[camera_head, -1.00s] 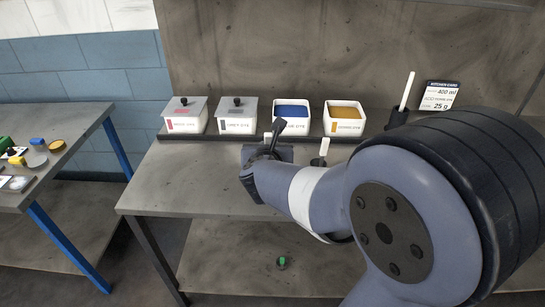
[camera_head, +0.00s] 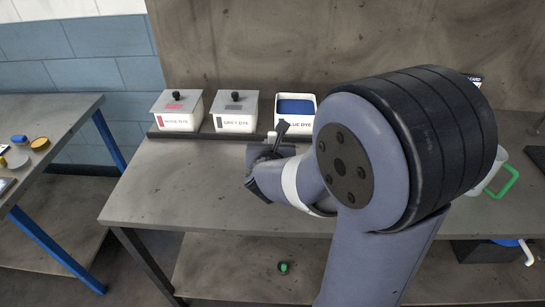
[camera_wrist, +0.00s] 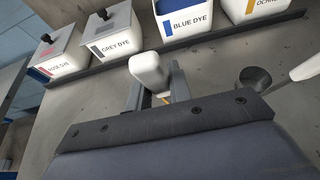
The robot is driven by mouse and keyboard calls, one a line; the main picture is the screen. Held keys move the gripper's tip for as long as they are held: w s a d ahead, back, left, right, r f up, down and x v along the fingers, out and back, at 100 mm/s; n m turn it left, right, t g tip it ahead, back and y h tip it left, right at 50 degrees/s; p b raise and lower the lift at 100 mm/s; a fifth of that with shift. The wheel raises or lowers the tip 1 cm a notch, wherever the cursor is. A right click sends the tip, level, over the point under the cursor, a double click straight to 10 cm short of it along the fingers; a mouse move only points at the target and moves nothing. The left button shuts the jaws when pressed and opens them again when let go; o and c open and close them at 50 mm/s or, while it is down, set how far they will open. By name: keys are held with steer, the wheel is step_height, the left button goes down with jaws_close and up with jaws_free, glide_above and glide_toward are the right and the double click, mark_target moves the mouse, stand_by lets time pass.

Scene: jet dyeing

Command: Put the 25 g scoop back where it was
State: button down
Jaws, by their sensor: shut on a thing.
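My gripper (camera_wrist: 156,88) is shut on a white-handled thing that looks like the scoop (camera_wrist: 148,70); no 25 g mark on it is readable. Its rounded white end stands up between the jaws, and its lower part is hidden. In the head view my gripper (camera_head: 272,150) is above the bench, in front of the grey and blue dye tubs, and only a small white bit shows there.
A dark rail (camera_head: 215,135) runs before the lidded rose dye tub (camera_head: 178,112), lidded grey dye tub (camera_head: 236,112) and open blue dye tub (camera_head: 296,107). An ochre tub (camera_wrist: 252,10) stands further right. A green-handled jug (camera_head: 497,178) is at right. The bench front (camera_head: 190,190) is clear.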

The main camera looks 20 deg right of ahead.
steer(key=shift+f, duration=1.55)
steer(key=shift+f+b, duration=0.2)
steer(key=shift+b, duration=0.25)
steer(key=c, duration=1.3)
jaws_free()
steer(key=shift+r, duration=0.1)
steer(key=shift+r+p, duration=0.15)
steer(key=shift+p, duration=0.15)
steer(key=shift+s+a+r, duration=0.1)
steer(key=shift+s, duration=0.1)
steer(key=p+v, duration=0.1)
steer(key=v, duration=1)
steer(key=shift+s, duration=0.3)
